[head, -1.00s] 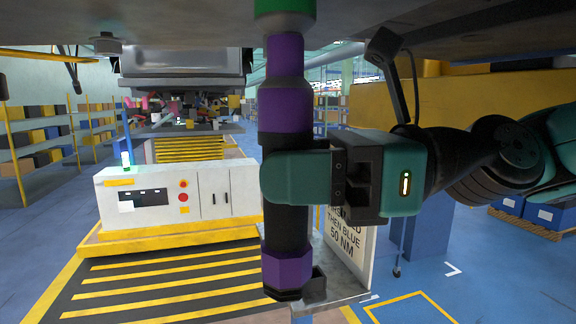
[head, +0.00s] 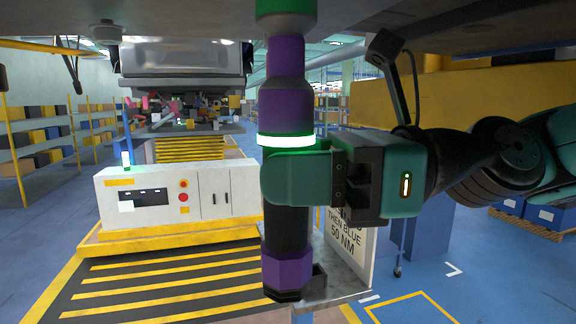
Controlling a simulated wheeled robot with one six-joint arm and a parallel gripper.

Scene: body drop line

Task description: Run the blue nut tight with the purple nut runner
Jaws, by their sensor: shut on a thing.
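The purple nut runner (head: 286,112) stands upright in the middle of the head view. My gripper (head: 297,178) is shut around its dark middle, reaching in from the right. A ring on the runner just above my gripper glows white-green. The green end (head: 286,10) at the runner's top reaches up to the grey underside overhead. I cannot see the blue nut; the runner's top end runs out of the frame.
The grey underside (head: 190,18) spans the top of the view. A sign (head: 348,232) reading "THEN BLUE 50 NM" stands behind the runner. A white control cabinet (head: 180,198) with a red button is at left, behind yellow-striped floor.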

